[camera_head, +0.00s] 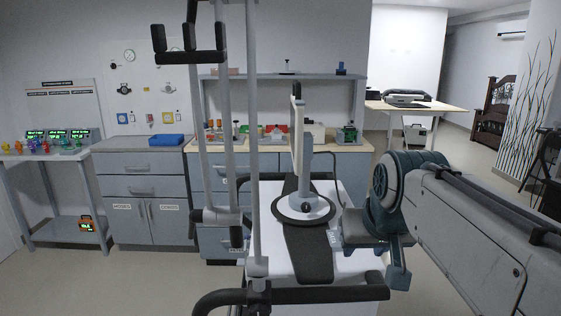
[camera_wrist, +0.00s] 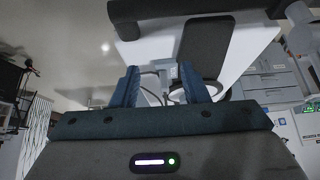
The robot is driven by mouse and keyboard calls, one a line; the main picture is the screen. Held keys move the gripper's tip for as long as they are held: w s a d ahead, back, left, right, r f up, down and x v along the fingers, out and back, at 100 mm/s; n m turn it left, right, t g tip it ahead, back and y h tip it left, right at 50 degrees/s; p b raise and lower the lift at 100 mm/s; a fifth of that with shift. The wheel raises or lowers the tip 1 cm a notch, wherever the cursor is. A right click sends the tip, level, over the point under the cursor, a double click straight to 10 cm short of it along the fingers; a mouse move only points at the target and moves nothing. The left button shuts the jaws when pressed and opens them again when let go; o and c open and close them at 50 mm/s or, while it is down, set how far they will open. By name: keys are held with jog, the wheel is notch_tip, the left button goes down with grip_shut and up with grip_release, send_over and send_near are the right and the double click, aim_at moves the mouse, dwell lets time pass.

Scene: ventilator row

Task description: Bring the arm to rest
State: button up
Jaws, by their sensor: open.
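My arm (camera_head: 470,235) reaches in from the right edge of the head view, with its teal wrist joint beside the white cart (camera_head: 355,292). The hand hangs at the cart's right side, and the head view does not show the jaw gap clearly. In the wrist view my gripper (camera_wrist: 160,88) has its two blue fingers apart, with nothing held between them. The cart's white surface and black pad (camera_wrist: 205,45) show beyond the fingers. I cannot tell whether the hand touches the cart.
The cart carries a upright screen (camera_head: 298,150) on a round dark base, with grey poles (camera_head: 228,120) and a black handle (camera_head: 290,295) close by. Grey cabinets (camera_head: 145,195) and a bench stand behind. A table (camera_head: 425,106) stands at the back right. Floor is open left of the cart.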

jog(key=s+f+g+p, duration=0.3)
jog(key=s+p, duration=0.7)
jog(key=p, duration=0.1)
jog(key=shift+s+g, duration=0.3)
